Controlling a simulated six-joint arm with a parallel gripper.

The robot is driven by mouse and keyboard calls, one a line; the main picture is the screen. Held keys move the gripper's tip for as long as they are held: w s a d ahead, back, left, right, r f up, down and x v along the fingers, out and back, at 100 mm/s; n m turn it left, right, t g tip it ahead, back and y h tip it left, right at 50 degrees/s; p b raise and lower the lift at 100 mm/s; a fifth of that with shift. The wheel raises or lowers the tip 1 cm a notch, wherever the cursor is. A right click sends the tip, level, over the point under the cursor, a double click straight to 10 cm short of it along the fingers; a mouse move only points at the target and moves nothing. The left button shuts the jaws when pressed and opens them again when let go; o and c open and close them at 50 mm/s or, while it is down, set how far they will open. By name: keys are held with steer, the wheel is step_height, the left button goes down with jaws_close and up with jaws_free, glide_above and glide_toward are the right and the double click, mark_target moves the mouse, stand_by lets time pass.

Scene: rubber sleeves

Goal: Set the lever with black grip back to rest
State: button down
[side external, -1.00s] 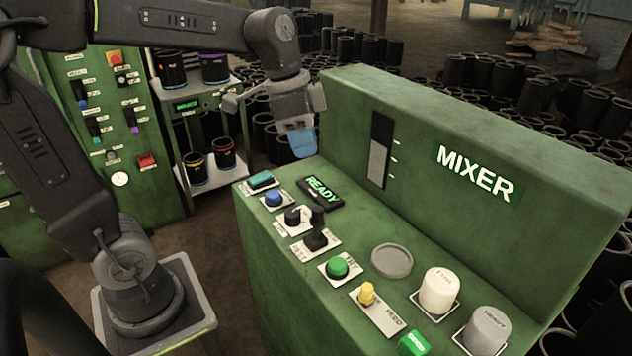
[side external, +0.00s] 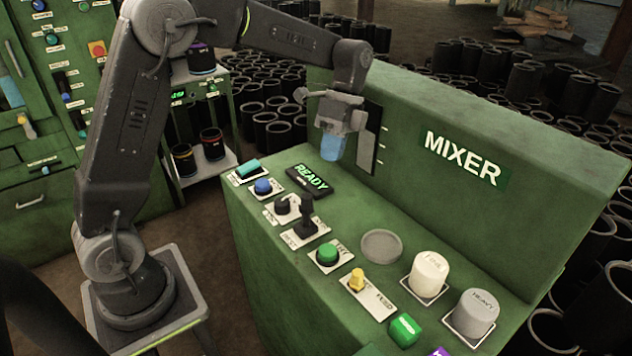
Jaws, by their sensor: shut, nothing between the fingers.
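The lever with black grip (side external: 306,212) stands on a pale labelled plate on the green mixer console, between a black knob and a green button. It looks close to upright; its exact setting cannot be told. My gripper (side external: 332,155) hangs above the back of the console, in front of the upright panel, with its bluish fingertips pointing down. It is shut and empty, apart from the lever, higher and further back. The lit READY display (side external: 311,180) lies below and to the left of the fingertips.
Near the lever are a black knob (side external: 286,204), a blue button (side external: 263,186), a green button (side external: 327,253) and a yellow knob (side external: 357,279). A white cylinder (side external: 430,273) and a grey cylinder (side external: 475,312) stand to the right. The upright MIXER panel (side external: 540,170) bounds the back.

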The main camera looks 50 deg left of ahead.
mark_target(306, 209)
steer(key=x, duration=0.5)
steer(key=shift+s+d, duration=0.1)
steer(key=shift+s, duration=0.1)
steer(key=shift+s+d+r, duration=0.1)
steer(key=shift+s+d, duration=0.25)
steer(key=shift+s, duration=0.5)
steer(key=shift+s+d+r, duration=0.1)
steer(key=shift+s+d, duration=0.2)
steer(key=shift+s, duration=0.5)
